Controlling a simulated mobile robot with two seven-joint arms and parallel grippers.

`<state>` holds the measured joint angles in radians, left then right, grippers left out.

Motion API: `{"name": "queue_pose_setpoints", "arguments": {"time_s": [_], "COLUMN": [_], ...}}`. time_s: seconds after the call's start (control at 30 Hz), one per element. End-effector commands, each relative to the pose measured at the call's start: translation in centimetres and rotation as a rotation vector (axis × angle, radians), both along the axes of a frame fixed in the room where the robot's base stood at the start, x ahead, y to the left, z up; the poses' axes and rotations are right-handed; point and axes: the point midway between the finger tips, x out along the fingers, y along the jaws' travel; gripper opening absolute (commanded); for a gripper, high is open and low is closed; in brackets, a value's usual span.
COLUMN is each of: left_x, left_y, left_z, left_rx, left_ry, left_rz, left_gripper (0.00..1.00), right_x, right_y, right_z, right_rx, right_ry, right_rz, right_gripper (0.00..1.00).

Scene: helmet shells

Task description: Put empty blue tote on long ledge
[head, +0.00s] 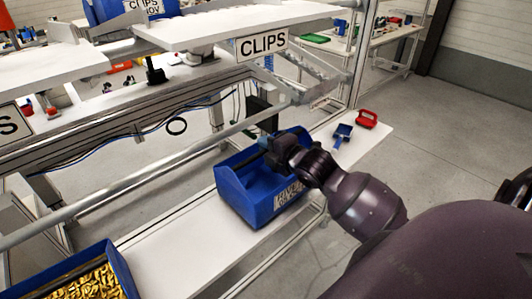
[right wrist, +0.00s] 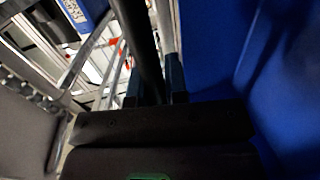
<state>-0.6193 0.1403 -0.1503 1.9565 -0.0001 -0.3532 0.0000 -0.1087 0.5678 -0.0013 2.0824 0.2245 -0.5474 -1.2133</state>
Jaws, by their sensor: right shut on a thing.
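The empty blue tote (head: 237,194) is on or just above the long white ledge (head: 165,262), with a white label on its near side. I cannot tell whether its base touches the ledge. In the right wrist view the tote's blue wall (right wrist: 285,85) fills the right side, beside the gripper fingers (right wrist: 155,90). The inside of the tote shows bare blue. My left gripper is not in view.
A blue bin full of brass-coloured parts (head: 95,285) is at the ledge's lower left. A red container (head: 367,119) and a small blue item (head: 343,131) lie at its far right end. A metal rail (head: 130,185) and a CLIPS shelf (head: 245,38) stand behind and above.

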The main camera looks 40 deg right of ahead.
Motion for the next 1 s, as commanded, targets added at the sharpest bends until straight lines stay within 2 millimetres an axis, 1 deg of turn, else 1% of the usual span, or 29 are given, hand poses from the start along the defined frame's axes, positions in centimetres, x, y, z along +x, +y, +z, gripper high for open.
{"name": "queue_pose_setpoints", "arguments": {"time_s": [0.1, 0.2, 0.53, 0.57, 0.7, 1.0], "left_x": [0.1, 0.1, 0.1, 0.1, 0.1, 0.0], "left_y": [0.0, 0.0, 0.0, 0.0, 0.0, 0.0], "left_z": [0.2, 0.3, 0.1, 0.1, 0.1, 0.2], "left_rx": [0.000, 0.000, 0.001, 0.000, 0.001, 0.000], "left_ry": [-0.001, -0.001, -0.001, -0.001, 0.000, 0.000], "left_rz": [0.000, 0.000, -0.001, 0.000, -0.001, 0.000], "left_gripper": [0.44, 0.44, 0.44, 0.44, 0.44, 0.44], "right_x": [0.0, 0.0, 0.0, 0.0, 0.0, 0.0], "right_y": [0.0, 0.0, 0.0, 0.0, 0.0, 0.0], "right_z": [-1.7, -2.3, -2.6, -2.7, -2.6, -2.5], "right_rx": [0.003, 0.001, 0.000, 0.001, 0.001, 0.001], "right_ry": [0.002, -0.001, 0.000, 0.001, 0.001, 0.000], "right_rz": [-0.002, 0.000, 0.000, 0.000, 0.000, 0.000], "right_gripper": [0.00, 0.00, 0.00, 0.18, 0.39, 0.39]}}
